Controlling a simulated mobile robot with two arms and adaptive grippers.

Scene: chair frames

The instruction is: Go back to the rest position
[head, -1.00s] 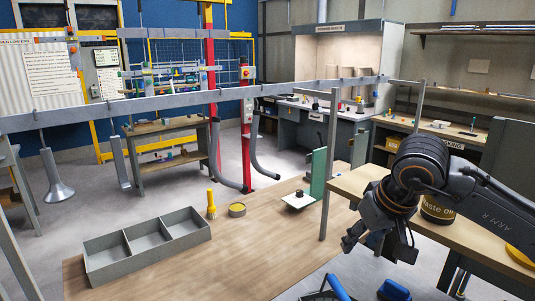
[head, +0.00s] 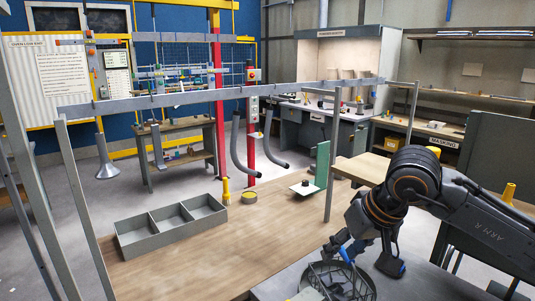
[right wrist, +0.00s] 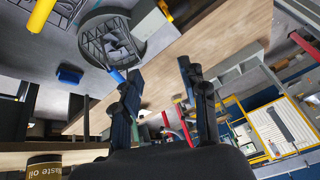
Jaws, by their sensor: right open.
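My right gripper (head: 350,240) hangs from the right arm over the near edge of the wooden bench. In the right wrist view my right gripper (right wrist: 160,78) has its two dark fingers apart, with nothing between them. A round dark basket (head: 342,280) stands just below the gripper in the head view. A blue handle (head: 343,256) sticks up from it close to the fingertips; contact cannot be told. My left gripper is not in view.
The wooden bench (head: 250,240) holds a grey three-part tray (head: 170,226), a yellow bottle (head: 226,190), a small round tin (head: 249,197) and a green upright panel (head: 322,165). Metal posts and a rail (head: 200,97) frame the bench. A waste oil can (right wrist: 45,165) shows in the right wrist view.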

